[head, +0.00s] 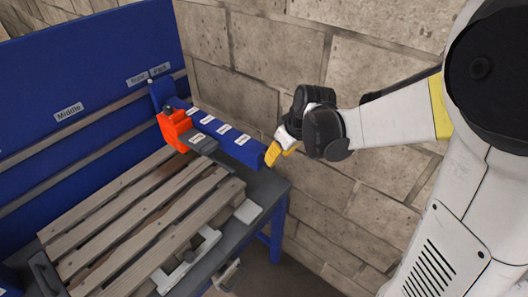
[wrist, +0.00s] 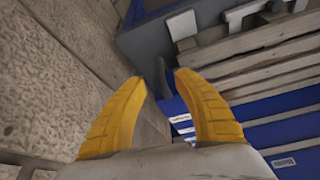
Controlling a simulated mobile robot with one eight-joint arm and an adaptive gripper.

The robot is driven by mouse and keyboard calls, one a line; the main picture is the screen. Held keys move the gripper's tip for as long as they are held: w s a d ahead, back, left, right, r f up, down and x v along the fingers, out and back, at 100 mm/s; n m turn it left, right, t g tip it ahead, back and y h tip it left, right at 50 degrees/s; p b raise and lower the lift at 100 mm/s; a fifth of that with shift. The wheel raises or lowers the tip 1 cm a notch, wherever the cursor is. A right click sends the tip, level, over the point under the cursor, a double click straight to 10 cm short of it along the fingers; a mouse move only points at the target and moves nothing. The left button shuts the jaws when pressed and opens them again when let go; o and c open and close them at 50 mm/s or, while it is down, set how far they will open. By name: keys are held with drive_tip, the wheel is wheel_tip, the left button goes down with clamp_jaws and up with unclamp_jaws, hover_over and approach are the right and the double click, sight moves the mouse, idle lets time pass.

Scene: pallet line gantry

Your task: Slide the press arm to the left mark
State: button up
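What looks like the press arm is a blue beam (head: 236,143) with several white labels, at the right end of the bench. An orange-red part (head: 173,129) and a grey block sit at its far left side; I cannot tell which part slides. A blue panel stands behind, with labels that seem to read Middle (head: 69,112), Right (head: 137,79) and Park (head: 159,69). No left mark can be made out. My gripper (head: 279,152) is just right of the beam's near end. In the wrist view its yellow fingers (wrist: 160,82) are apart, with nothing held between them.
A slatted wooden pallet (head: 140,220) lies on the dark bench (head: 272,187). A light metal fitting (head: 188,262) is at its front edge. A stone brick wall (head: 270,60) stands close behind my gripper. Two rails (head: 95,118) run along the blue panel.

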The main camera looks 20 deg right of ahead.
sight(273, 168)
drive_tip(key=b+x, duration=0.1)
drive_tip(key=x, duration=0.5)
clamp_jaws()
